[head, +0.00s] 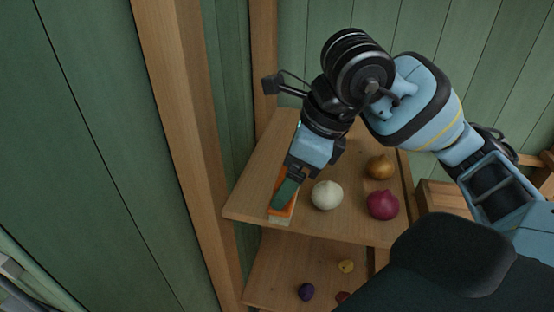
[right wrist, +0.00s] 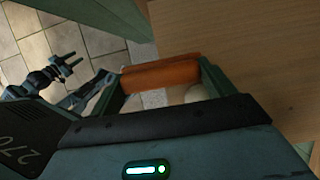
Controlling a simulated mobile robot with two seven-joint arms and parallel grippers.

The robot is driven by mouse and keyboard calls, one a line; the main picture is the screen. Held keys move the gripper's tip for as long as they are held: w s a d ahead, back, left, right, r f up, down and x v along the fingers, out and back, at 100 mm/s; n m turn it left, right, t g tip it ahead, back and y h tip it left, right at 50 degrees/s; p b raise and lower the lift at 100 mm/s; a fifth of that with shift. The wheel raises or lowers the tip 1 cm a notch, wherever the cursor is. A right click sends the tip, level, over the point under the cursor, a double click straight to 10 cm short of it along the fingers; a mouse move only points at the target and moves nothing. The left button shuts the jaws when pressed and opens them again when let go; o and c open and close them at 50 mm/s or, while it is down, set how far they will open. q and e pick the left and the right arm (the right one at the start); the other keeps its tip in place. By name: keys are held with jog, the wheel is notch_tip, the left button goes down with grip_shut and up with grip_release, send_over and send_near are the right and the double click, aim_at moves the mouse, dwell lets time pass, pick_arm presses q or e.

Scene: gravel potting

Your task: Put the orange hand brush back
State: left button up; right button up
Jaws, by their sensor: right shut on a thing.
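The orange hand brush (head: 281,212) is at the left end of the upper wooden shelf, with a pale strip, likely its bristles, along its lower edge. My right gripper (head: 286,194) reaches down over it and is shut on it, covering part of it. In the right wrist view the orange brush (right wrist: 160,75) lies across between the two fingers. I cannot tell whether the brush touches the shelf. My left gripper (right wrist: 70,65) shows small in the right wrist view, away from the shelf above the tiled floor, with its fingers apart and nothing between them.
A white onion (head: 327,195) sits close right of my right gripper. A brown onion (head: 380,167) and a red onion (head: 383,205) stand farther right on the upper shelf (head: 256,190). The lower shelf (head: 275,270) holds a few small vegetables. A wooden post (head: 180,130) rises on the left.

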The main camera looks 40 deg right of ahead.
jog(key=w+d+f, duration=0.1)
jog(key=w, duration=0.2)
jog(key=w+d+f, duration=0.2)
jog(key=w, duration=0.1)
jog(key=w+d+f, duration=0.1)
jog(key=w+d, duration=0.1)
jog(key=w, duration=0.2)
jog(key=shift+f+p, duration=0.2)
jog(key=shift+p, duration=0.2)
pick_arm(q)
jog(key=shift+w+r, duration=0.35)
jog(key=shift+r, duration=0.2)
pick_arm(e)
jog(key=shift+f, duration=0.1)
